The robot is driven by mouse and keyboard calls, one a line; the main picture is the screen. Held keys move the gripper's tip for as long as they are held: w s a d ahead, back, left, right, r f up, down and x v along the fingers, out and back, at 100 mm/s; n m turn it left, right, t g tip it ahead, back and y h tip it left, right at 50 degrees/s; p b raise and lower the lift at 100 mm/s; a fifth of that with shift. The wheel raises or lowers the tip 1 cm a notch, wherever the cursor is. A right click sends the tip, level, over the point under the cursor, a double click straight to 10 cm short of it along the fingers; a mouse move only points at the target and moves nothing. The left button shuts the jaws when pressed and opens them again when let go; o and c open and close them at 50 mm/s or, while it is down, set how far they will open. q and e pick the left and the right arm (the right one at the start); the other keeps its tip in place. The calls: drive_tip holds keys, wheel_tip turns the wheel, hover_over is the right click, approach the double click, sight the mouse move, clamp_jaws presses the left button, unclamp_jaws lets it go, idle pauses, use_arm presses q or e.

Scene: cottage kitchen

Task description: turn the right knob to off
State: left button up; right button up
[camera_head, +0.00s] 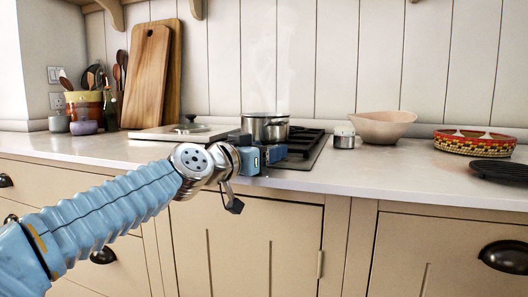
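The black hob (308,148) is set into the pale worktop, with a steaming metal pot (254,128) on it. My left gripper (265,157) is at the front edge of the hob, just in front of and below the pot. Its blue fingers are small and seen partly from behind, so I cannot tell whether they are open or shut or touch anything. I cannot make out the right knob or any other knob; the gripper and wrist cover part of the hob's front. My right gripper is not in view.
A board with a metal lid (190,126) lies left of the hob. A small metal cup (344,139), a beige bowl (382,128), a woven basket (474,143) and a black round mat (502,171) stand to the right. The worktop's front right is clear.

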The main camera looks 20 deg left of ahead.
use_arm(q)
drive_tip(key=b+v, duration=0.2)
drive_tip(key=v, duration=1.2)
